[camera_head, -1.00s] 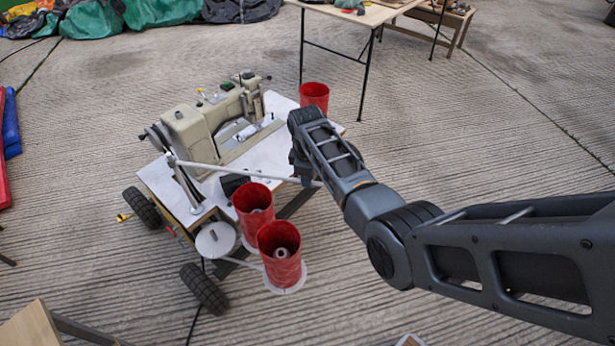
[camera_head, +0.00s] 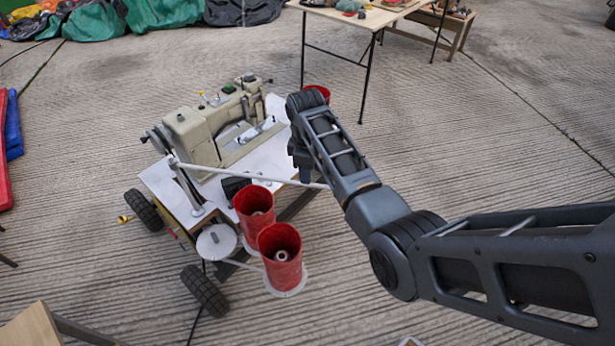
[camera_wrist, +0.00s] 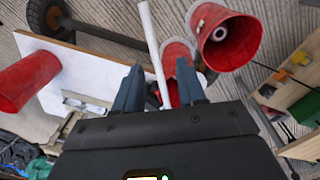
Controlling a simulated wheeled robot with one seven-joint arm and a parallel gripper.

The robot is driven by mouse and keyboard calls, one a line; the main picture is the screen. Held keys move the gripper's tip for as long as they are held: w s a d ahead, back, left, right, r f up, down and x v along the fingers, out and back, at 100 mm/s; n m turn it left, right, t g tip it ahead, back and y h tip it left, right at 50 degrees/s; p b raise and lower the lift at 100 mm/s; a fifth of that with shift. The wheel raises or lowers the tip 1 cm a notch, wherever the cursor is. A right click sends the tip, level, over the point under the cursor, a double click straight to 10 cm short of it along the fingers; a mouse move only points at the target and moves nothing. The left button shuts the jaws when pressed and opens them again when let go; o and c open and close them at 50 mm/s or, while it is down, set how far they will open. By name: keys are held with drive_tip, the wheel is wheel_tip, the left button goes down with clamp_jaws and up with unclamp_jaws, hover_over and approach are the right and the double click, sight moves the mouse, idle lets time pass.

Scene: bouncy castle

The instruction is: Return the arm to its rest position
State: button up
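My arm (camera_head: 345,165) reaches in from the right of the head view, bent at the elbow, with its wrist end beside and over the sewing machine cart's right edge. My gripper (camera_wrist: 158,68) shows in the wrist view with its two dark fingers spread apart. Nothing is seen held between them. A pale rod and a red cup show past the gap, and I cannot tell how near they are. In the head view the gripper's fingers are mostly hidden by my own wrist.
A beige sewing machine (camera_head: 200,130) stands on a wheeled cart with a white top (camera_head: 165,182). Red cups (camera_head: 281,252) stand at its near side, and another (camera_head: 318,91) is partly behind my arm. A folding table (camera_head: 345,18) stands behind.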

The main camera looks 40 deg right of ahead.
wheel_tip(320, 180, up, 2)
drive_tip(key=shift+s+a+r, duration=0.1)
idle(0.5)
drive_tip(key=s+a+f+m+t+h, duration=0.1)
drive_tip(key=s+a+f+t, duration=0.1)
drive_tip(key=s+a+f, duration=0.45)
drive_tip(key=s+a+f+m+t, duration=0.1)
drive_tip(key=s+f+t, duration=0.25)
drive_tip(key=s, duration=0.55)
drive_tip(key=s+a+r+m+t, duration=0.15)
drive_tip(key=s+a, duration=0.25)
drive_tip(key=s, duration=0.4)
drive_tip(key=s+a+r+m+t, duration=0.1)
drive_tip(key=s+a+r+t, duration=0.1)
drive_tip(key=s+r, duration=0.4)
drive_tip(key=s+a+r+m+t+y, duration=0.1)
drive_tip(key=s+r, duration=0.5)
drive_tip(key=r, duration=0.6)
drive_tip(key=s+a+r+m+t, duration=0.1)
drive_tip(key=s+a+r+t, duration=0.2)
drive_tip(key=s+r, duration=0.4)
wheel_tip(320, 180, up, 2)
drive_tip(key=shift+a+r+t+y, duration=0.25)
drive_tip(key=shift+a+t+y, duration=0.05)
drive_tip(key=shift+t, duration=0.5)
drive_tip(key=shift+m, duration=0.25)
